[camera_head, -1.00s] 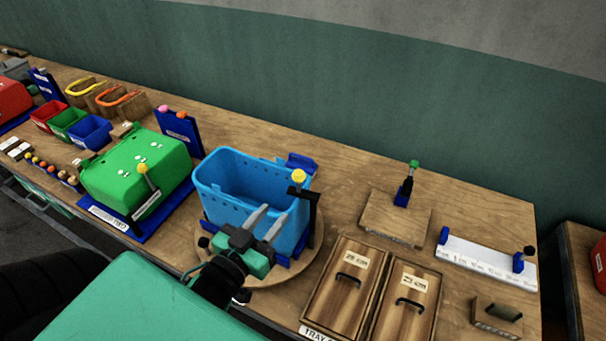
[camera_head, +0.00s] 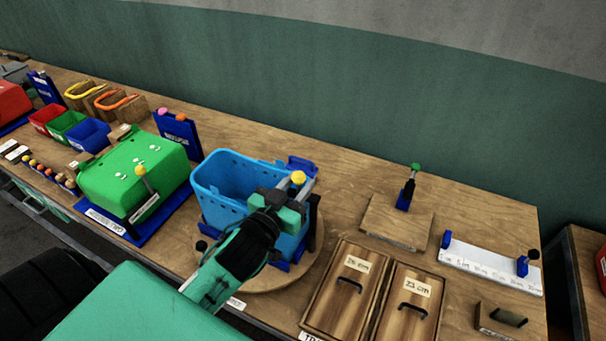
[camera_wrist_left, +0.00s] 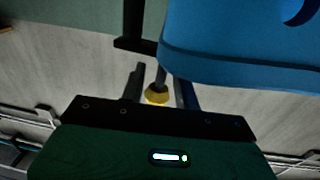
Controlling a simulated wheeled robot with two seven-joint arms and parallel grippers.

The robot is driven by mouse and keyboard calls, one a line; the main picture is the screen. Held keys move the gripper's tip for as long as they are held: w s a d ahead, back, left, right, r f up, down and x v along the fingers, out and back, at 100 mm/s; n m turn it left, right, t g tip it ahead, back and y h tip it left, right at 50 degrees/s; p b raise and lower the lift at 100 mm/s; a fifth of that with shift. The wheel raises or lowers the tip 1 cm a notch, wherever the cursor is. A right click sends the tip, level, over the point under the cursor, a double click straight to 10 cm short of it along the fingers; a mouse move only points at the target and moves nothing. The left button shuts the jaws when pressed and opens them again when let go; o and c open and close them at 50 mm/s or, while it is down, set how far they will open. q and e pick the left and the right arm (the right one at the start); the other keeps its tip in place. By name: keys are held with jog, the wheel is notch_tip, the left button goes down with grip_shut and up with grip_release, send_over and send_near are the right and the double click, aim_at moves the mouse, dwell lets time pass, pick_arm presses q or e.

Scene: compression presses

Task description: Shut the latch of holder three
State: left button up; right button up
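A blue bin (camera_head: 222,178) sits in a holder on a round wooden base (camera_head: 267,287). Its label is hidden, so I cannot read its number. A latch with a yellow knob (camera_head: 298,178) stands at the bin's right side; the knob also shows in the left wrist view (camera_wrist_left: 157,96). My left gripper (camera_head: 304,190) is in front of the bin's right end, at the latch. In the left wrist view its two fingers stand apart on either side of the knob, with gaps visible. The gripper hides much of the latch. My right gripper is not in view.
Two wooden lids (camera_head: 345,290) lie in a tray at the front right. A wooden block with a green-knobbed post (camera_head: 398,222) and a white ruler strip (camera_head: 490,263) lie further right. Bare table lies behind them.

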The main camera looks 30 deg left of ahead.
pick_arm(q)
jog(key=shift+w+p, duration=0.3)
jog(key=shift+w, duration=0.85)
jog(key=shift+c, duration=0.2)
grip_shut()
jog(key=shift+w, duration=0.1)
